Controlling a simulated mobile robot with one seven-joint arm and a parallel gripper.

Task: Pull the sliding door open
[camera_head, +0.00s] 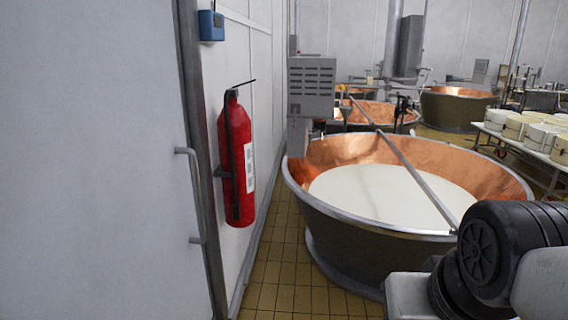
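The sliding door (90,160) is a large plain grey-white panel filling the left of the head view. A vertical metal bar handle (197,195) stands out near its right edge, beside the grey door frame (200,130). I cannot tell from this view whether the door is fully shut. Part of my arm, dark and grey, shows at the lower right, well away from the handle. My gripper's fingers are not in view.
A red fire extinguisher (237,160) hangs on the wall just right of the handle, below a blue box (211,25). A large copper vat (410,230) of white liquid stands to the right. A strip of tiled floor (290,270) lies between wall and vat.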

